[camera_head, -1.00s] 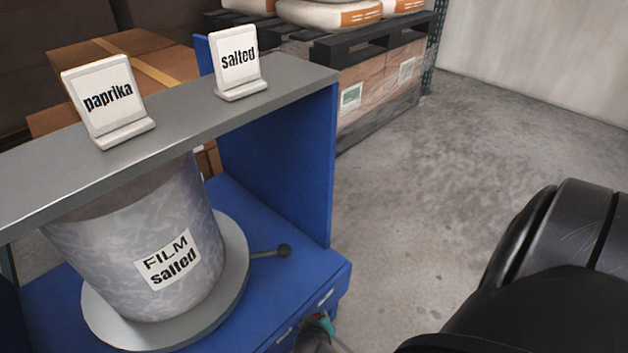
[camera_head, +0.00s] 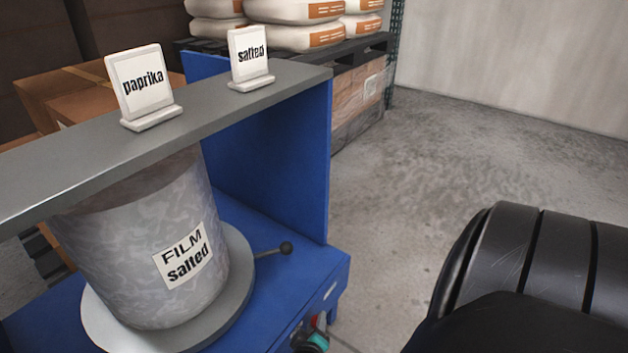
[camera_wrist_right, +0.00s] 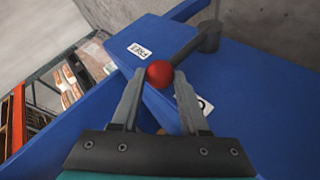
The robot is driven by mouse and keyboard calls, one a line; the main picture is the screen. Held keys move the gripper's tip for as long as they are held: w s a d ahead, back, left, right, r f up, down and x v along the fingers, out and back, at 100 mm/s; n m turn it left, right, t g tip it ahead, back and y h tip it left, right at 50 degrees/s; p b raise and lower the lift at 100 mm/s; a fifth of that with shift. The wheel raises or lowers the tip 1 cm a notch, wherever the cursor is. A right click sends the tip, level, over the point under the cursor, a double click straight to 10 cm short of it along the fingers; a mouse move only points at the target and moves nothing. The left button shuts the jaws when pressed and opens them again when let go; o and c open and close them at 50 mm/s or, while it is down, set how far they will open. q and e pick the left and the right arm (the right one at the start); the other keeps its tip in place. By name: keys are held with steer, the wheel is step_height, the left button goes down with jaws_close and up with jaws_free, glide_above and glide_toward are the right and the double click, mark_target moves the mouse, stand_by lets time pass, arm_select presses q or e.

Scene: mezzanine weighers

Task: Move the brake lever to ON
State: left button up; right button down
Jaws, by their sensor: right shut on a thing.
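The brake lever is a dark arm with a red ball knob (camera_wrist_right: 160,73), running from a dark pivot (camera_wrist_right: 208,38) on a blue panel in the right wrist view. A white label reading FREE (camera_wrist_right: 143,50) sits just beyond the knob. A second white label (camera_wrist_right: 206,104) is mostly hidden behind the right finger, its word unreadable. The knob lies between the two labels, closer to FREE. My right gripper (camera_wrist_right: 158,78) is shut on the knob, one finger on each side. In the head view only a bit of it (camera_head: 314,338) shows at the bottom edge. My left gripper is out of view.
A film roll marked salted (camera_head: 150,255) stands on a grey disc on the blue stand (camera_head: 305,270), beside a black-knobbed rod (camera_head: 286,248). Paprika (camera_head: 142,85) and salted (camera_head: 250,58) signs stand on the grey shelf above. Open concrete floor lies to the right.

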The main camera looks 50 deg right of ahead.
steer(key=a+h, duration=0.1)
steer(key=a+f, duration=0.1)
steer(key=s+a+h, duration=0.1)
steer(key=shift+f+n+h, duration=0.3)
steer(key=shift+f+n, duration=0.05)
steer(key=shift+n, duration=0.05)
steer(key=shift+t, duration=0.3)
stand_by(0.3)
steer(key=c, duration=0.7)
jaws_free()
steer(key=o, duration=0.3)
steer(key=shift+w+r, duration=0.15)
steer(key=shift+w, duration=0.1)
steer(key=shift+r, duration=0.15)
